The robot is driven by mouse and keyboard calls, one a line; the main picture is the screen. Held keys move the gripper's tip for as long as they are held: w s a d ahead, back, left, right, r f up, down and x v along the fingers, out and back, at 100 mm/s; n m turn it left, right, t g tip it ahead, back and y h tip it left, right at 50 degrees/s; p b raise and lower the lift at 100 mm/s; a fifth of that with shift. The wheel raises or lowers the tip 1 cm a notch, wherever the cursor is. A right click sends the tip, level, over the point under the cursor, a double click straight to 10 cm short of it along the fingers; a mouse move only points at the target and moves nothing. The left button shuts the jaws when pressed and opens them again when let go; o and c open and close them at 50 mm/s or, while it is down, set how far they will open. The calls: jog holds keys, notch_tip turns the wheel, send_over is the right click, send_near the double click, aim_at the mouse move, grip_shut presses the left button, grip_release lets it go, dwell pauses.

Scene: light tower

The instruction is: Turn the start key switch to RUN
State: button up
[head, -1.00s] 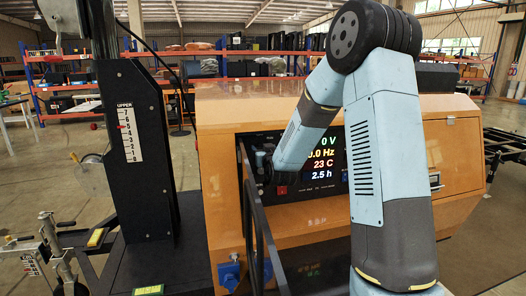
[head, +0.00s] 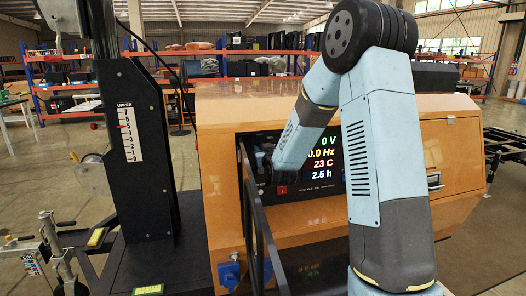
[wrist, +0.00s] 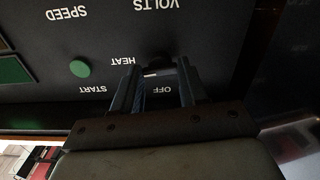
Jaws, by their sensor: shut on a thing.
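In the wrist view, the control panel (wrist: 225,35) shows upside down, with OFF, HEAT and START lettered around the start key switch (wrist: 157,72). My gripper (wrist: 158,85) reaches up to the panel with one finger on each side of the key and is shut on it. The fingers hide most of the switch. A RUN label and the key's exact angle cannot be made out. In the head view, my gripper (head: 262,168) is at the left end of the panel, left of the lit readouts (head: 322,157), partly hidden behind a dark bar.
A round green button (wrist: 80,68) is beside the switch in the wrist view. The orange generator housing (head: 225,110) surrounds the panel. A dark open door frame (head: 262,225) stands close by my gripper. The black mast (head: 140,190) is at the left.

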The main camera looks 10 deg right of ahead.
jog(key=shift+a+n, duration=0.1)
jog(key=shift+n, duration=3.5)
jog(key=shift+f, duration=0.1)
jog(key=o, duration=1.1)
jog(key=shift+c, duration=0.2)
jog(key=s, duration=1.3)
jog(key=shift+s+d, duration=0.2)
jog(key=shift+s, duration=0.2)
